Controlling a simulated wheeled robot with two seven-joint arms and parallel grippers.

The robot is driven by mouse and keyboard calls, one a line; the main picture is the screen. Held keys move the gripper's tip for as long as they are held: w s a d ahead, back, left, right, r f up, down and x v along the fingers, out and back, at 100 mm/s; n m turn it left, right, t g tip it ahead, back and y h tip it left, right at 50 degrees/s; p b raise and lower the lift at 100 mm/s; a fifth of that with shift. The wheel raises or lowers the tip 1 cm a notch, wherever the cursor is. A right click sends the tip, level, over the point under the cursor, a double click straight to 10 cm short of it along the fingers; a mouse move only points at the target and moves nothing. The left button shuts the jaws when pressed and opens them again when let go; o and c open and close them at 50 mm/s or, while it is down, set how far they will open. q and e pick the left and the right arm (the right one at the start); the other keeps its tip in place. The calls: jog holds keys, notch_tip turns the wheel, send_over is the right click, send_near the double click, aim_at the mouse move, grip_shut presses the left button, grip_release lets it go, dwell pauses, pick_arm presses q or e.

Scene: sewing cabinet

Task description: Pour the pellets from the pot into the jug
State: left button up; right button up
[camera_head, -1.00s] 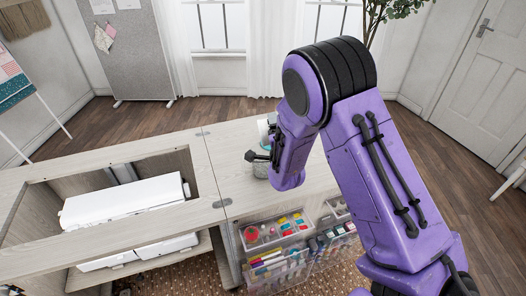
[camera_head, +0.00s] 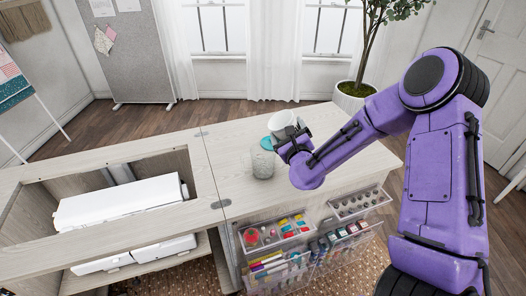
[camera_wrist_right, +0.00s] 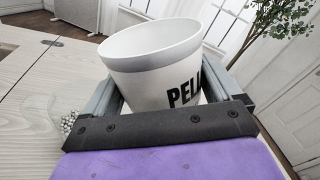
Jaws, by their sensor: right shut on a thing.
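A white pot (camera_head: 281,122) with a grey band and black letters starting "PEL" is in my right gripper (camera_head: 291,143), above the right part of the cabinet top. The pot (camera_wrist_right: 150,65) fills the middle of the wrist view, mouth up and slightly tilted there, between the two fingers. I see its pale inner wall and no pellets; its bottom is hidden. A clear, speckled grey container (camera_head: 262,163), seemingly the jug, stands on the cabinet top just left of the gripper. Grey-white beads (camera_wrist_right: 67,122) show beside the left finger in the wrist view. My left gripper is out of view.
A small teal round thing (camera_head: 267,143) shows behind the container. A white machine (camera_head: 120,203) sits in the recess at left. Clear bins (camera_head: 275,232) of sewing supplies hang on the cabinet front. The top (camera_head: 232,182) left of the container is bare.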

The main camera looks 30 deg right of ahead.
jog(key=d+f+m, duration=0.1)
jog(key=m, duration=0.1)
jog(key=s+d+f+m+b, duration=0.1)
jog(key=shift+s+d+f+m, duration=0.15)
jog(key=shift+d+m, duration=0.05)
jog(key=shift+m, duration=0.2)
jog(key=shift+s+d+f+m+t, duration=0.15)
jog(key=shift+d+f+m, duration=0.15)
jog(key=shift+m, duration=0.35)
jog(key=shift+s+d+f+m+t, duration=0.15)
jog(key=shift+d+m, duration=0.2)
jog(key=shift+m, duration=0.3)
